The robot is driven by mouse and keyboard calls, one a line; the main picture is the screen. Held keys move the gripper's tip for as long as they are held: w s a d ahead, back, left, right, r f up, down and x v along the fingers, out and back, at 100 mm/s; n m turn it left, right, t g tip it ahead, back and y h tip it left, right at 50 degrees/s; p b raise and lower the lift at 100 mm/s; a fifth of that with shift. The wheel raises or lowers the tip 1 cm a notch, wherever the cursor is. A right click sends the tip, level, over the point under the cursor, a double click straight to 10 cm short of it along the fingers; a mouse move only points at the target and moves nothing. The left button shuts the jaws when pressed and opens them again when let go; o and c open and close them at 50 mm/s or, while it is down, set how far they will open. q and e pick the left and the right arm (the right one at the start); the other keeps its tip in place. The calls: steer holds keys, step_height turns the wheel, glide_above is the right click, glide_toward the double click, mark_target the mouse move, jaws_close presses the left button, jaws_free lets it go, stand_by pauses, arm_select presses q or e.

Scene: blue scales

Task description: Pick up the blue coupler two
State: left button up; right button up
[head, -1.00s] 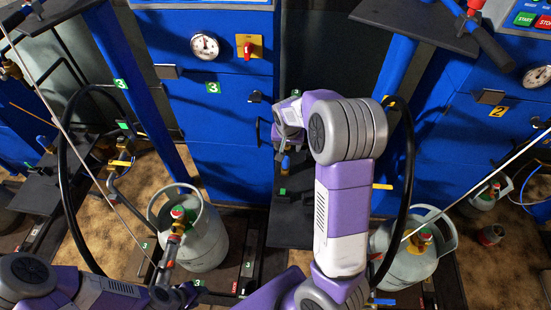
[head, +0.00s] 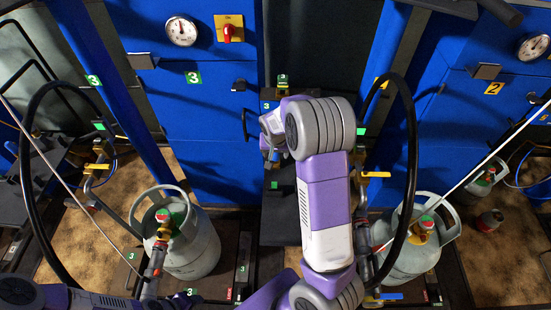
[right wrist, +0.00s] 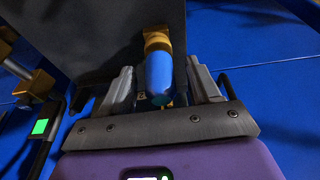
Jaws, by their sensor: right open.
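A blue cylindrical coupler (right wrist: 159,73) with a brass end shows in the right wrist view, hanging against a dark panel. No number shows on it. My right gripper (right wrist: 162,82) is open, with one grey finger on each side of the coupler; whether they touch it is unclear. In the head view my right gripper (head: 270,140) is at the dark stand between the blue cabinets and hides the coupler. My left arm (head: 100,300) lies along the bottom left edge; its fingers are not clear.
Grey gas cylinders stand left (head: 195,250) and right (head: 405,260) with valves on top. Black hoses (head: 408,190) loop on both sides of my right arm. A yellow-handled valve (head: 376,174) stands right of the arm. Blue cabinets (head: 210,120) close off the back.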

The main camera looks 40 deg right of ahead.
steer(key=shift+w+d+f, duration=0.1)
steer(key=shift+w+f, duration=0.05)
steer(key=shift+f, duration=0.5)
steer(key=shift+r, duration=0.1)
steer(key=shift+c, duration=0.4)
steer(key=c, duration=1)
step_height(320, 180, up, 10)
steer(key=p, duration=0.3)
step_height(320, 180, up, 5)
steer(key=p, duration=0.4)
steer(key=shift+p, duration=0.3)
